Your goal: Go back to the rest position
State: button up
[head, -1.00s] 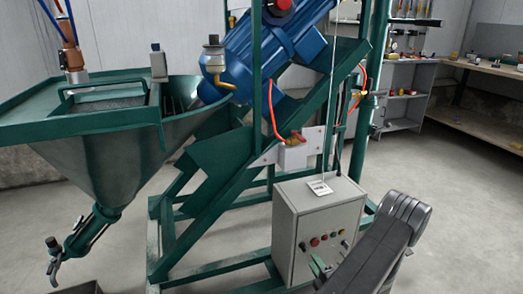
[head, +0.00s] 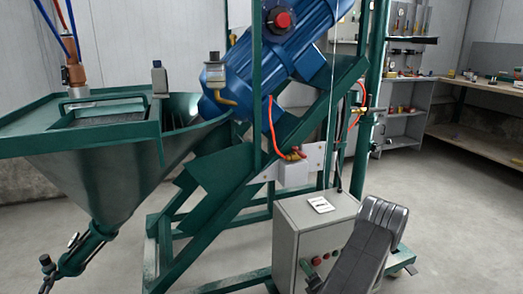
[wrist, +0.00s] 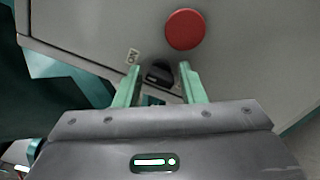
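My gripper (wrist: 159,70) is open, its two green fingers apart with nothing held between them. In the wrist view a black knob (wrist: 158,75) on the grey control box (wrist: 235,45) shows between the fingertips; I cannot tell whether they touch it. A red button (wrist: 185,30) sits beside the knob. In the head view the control box (head: 285,235) stands low at the right of the machine. My arm hides part of its front, and my gripper (head: 311,272) is close to that front at the bottom edge.
A green frame carries a blue motor (head: 275,60). A green hopper (head: 90,170) with an angled outlet stands at the left. A workbench (head: 480,145) and shelves (head: 405,125) are at the back right. The floor (head: 460,235) at the right is clear.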

jog(key=n, duration=1.1)
jog(key=shift+a+r+n, duration=0.1)
jog(key=shift+a+n, duration=0.05)
jog(key=shift+n, duration=0.15)
jog(key=shift+s, duration=0.1)
dwell(0.3)
